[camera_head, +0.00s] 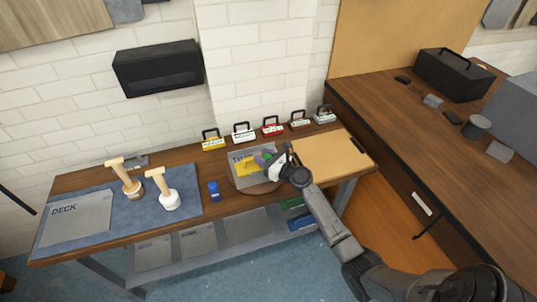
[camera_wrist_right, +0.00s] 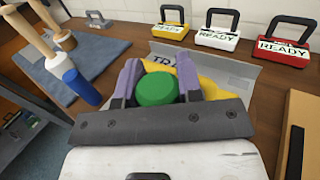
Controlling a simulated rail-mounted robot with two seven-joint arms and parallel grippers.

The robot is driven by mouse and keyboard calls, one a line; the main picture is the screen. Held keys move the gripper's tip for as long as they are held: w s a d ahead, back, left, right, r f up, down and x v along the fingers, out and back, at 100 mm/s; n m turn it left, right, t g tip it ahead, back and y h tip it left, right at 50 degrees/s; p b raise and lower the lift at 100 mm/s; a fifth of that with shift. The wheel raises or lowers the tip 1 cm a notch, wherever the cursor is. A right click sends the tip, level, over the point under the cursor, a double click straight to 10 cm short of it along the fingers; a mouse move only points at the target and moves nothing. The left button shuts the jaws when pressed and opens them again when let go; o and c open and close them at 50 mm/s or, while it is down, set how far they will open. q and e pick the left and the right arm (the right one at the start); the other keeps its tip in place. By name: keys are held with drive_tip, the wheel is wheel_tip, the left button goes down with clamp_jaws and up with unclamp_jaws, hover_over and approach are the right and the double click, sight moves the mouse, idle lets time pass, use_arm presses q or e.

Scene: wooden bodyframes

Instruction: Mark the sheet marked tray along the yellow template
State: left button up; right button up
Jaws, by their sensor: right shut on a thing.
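The grey sheet (camera_head: 236,156) lies on a round brown board (camera_head: 262,189) on the workbench. Its lettering is partly covered; in the wrist view the sheet (camera_wrist_right: 240,72) shows "TR". The yellow template (camera_head: 243,169) lies on the sheet, and it shows behind my fingers in the wrist view (camera_wrist_right: 213,88). My right gripper (camera_head: 268,160) is over the sheet. In the wrist view its purple fingers (camera_wrist_right: 157,85) are shut on a green capped marker (camera_wrist_right: 156,90). The marker's tip is hidden, so I cannot tell whether it touches the sheet. My left gripper is not in view.
A blue marker (camera_head: 213,191) stands left of the sheet. Two wooden-handled tools (camera_head: 132,188) and a "DECK" sheet (camera_head: 75,221) are on the blue mat (camera_head: 192,178). Several labelled handled blocks (camera_head: 243,132) line the wall. A tan board (camera_head: 330,158) lies right.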

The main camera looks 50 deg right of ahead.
drive_tip(key=shift+w+a, duration=0.2)
drive_tip(key=shift+a, duration=0.25)
drive_tip(key=shift+w+a+p, duration=0.5)
drive_tip(key=shift+w+a, duration=0.1)
drive_tip(key=shift+a, duration=0.35)
drive_tip(key=shift+w+a, duration=0.3)
drive_tip(key=shift+a, duration=0.25)
drive_tip(key=shift+w+a+p, duration=0.3)
drive_tip(key=shift+a, duration=0.2)
drive_tip(key=shift+w+a+f+p, duration=0.1)
drive_tip(key=shift+w+a, duration=0.3)
drive_tip(key=shift+a, duration=0.3)
drive_tip(key=shift+w+a+f+p, duration=0.1)
drive_tip(key=shift+w+a, duration=0.25)
drive_tip(key=shift+a, duration=0.3)
drive_tip(key=shift+w+a+p, duration=0.1)
drive_tip(key=shift+w+a, duration=0.3)
drive_tip(key=shift+a, duration=0.3)
